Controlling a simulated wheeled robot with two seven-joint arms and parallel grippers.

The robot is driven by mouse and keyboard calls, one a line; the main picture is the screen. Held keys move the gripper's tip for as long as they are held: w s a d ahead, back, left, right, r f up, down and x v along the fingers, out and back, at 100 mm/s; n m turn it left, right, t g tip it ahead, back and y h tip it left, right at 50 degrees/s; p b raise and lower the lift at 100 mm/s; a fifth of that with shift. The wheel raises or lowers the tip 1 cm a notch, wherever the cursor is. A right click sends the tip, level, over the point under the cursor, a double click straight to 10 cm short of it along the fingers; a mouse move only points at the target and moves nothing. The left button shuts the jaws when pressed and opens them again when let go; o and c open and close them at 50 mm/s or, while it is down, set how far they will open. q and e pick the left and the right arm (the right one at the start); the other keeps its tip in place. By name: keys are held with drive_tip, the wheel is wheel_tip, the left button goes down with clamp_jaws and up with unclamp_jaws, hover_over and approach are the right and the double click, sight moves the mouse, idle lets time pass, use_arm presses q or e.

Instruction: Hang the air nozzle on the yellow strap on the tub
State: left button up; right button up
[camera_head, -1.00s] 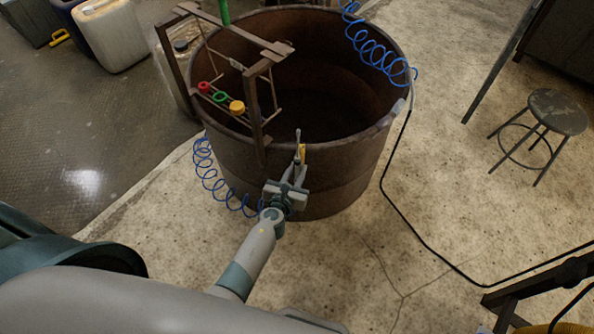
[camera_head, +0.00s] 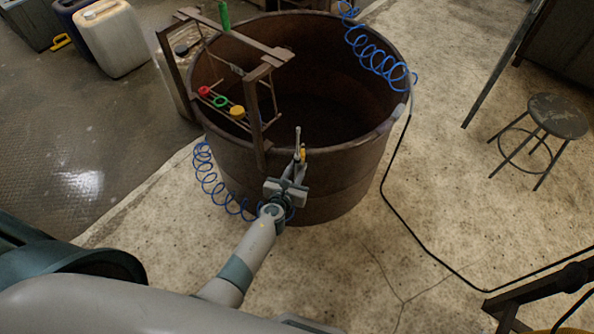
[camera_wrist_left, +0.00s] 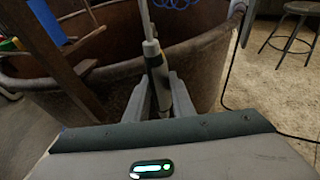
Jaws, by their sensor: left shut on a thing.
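The air nozzle (camera_head: 297,142) is a thin grey tool standing roughly upright in my left gripper (camera_head: 293,170). In the left wrist view the nozzle (camera_wrist_left: 152,48) rises between the two fingers (camera_wrist_left: 158,95), which are shut on it. The gripper is at the near rim of the tub (camera_head: 345,165), a large rusty brown round vessel. A small yellow patch (camera_head: 303,154), apparently the yellow strap, shows at the rim just right of the nozzle. The gripper and nozzle partly hide it, so I cannot tell whether they touch. My right gripper is not in view.
A rusty frame (camera_head: 257,115) with red, green and yellow round parts stands at the tub's left side. A blue coiled hose (camera_head: 207,175) hangs below the gripper, another (camera_head: 370,52) over the back rim. A black cable (camera_head: 398,215) and stool (camera_head: 557,117) are right.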

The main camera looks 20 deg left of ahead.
use_arm(q)
drive_tip(key=shift+w+a, duration=0.1)
drive_tip(key=shift+w, duration=0.15)
